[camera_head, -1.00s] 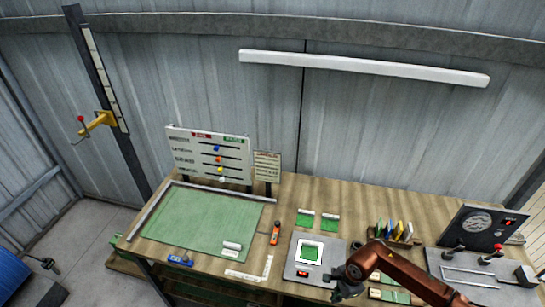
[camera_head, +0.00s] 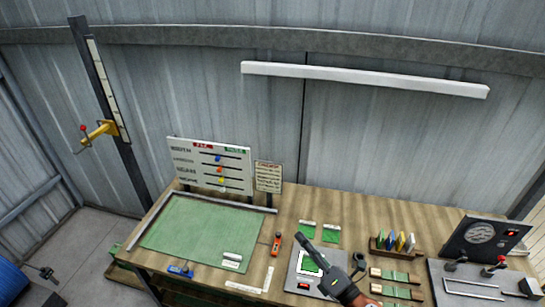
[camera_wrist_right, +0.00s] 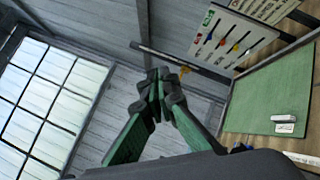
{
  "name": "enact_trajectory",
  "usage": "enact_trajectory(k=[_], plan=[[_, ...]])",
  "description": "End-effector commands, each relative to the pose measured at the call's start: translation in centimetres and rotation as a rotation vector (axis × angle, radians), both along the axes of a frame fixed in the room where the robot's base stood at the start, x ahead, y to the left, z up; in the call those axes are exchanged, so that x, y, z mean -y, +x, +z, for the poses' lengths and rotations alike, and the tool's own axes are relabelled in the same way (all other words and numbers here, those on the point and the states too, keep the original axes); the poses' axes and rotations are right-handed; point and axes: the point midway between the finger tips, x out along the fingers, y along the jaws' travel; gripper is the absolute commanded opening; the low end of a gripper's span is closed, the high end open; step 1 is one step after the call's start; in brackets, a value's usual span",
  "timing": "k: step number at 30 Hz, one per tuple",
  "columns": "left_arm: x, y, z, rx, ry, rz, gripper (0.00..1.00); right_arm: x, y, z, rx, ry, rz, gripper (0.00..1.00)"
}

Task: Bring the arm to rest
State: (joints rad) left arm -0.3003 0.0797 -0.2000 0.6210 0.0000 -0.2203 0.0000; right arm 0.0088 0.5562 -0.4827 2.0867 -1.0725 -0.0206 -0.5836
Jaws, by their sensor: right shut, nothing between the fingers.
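My right gripper (camera_head: 305,243) is shut and empty. In the head view it reaches up and to the left from the bottom edge, and it covers part of the grey device with a green screen (camera_head: 308,262). I cannot tell its exact height above the bench. In the right wrist view its fingertips (camera_wrist_right: 168,80) meet, with green finger sides and nothing between them. Only a short orange piece of my right arm shows behind it. My left gripper is not in view.
The wooden bench (camera_head: 350,217) holds a green mat (camera_head: 200,236), a slider board (camera_head: 210,165), an orange tool (camera_head: 277,244), a rack of coloured cards (camera_head: 395,243) and a lever panel (camera_head: 470,285). A post with a yellow bracket (camera_head: 104,129) stands left.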

Motion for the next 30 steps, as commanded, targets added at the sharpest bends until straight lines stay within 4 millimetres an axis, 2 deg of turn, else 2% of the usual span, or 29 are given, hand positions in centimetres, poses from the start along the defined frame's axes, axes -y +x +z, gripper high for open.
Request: enact_trajectory(k=[1, 2, 4, 6, 8, 9, 11, 13, 15, 18, 21, 24, 30], plan=[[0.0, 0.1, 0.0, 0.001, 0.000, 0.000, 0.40, 3.4, 0.8, 0.0, -0.088, 0.145, -0.098, 0.00], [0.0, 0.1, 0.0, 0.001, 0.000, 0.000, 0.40, 5.5, 1.3, -0.2, -0.142, 0.231, -0.159, 0.00], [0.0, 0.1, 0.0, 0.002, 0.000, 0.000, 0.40, 10.4, 2.0, -1.6, -0.266, 0.420, -0.294, 0.00], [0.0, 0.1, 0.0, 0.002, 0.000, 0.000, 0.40, 15.0, 1.8, -4.0, -0.389, 0.596, -0.422, 0.00], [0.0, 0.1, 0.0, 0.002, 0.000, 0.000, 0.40, 18.4, 1.0, -6.7, -0.492, 0.737, -0.530, 0.00], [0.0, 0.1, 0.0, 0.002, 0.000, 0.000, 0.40, 20.5, 0.2, -8.6, -0.559, 0.827, -0.600, 0.00], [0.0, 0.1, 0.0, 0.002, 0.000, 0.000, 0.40, 23.1, -1.5, -11.8, -0.660, 0.956, -0.704, 0.00], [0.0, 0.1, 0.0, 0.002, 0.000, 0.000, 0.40, 25.5, -4.0, -15.5, -0.775, 1.097, -0.823, 0.00], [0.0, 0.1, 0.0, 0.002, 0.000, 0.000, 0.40, 27.1, -7.1, -19.1, -0.888, 1.225, -0.938, 0.00], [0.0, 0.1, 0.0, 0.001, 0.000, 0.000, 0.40, 28.2, -11.4, -23.2, -1.023, 1.368, -1.079, 0.00], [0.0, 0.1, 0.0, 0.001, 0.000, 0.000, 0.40, 28.3, -15.1, -26.1, -1.130, 1.469, -1.186, 0.00], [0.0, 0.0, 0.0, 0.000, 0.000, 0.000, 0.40, 28.1, -18.3, -28.1, -1.217, 1.544, -1.278, 0.00], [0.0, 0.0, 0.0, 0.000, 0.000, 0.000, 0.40, 27.1, -23.9, -30.8, -1.359, 1.652, -1.428, 0.00]])
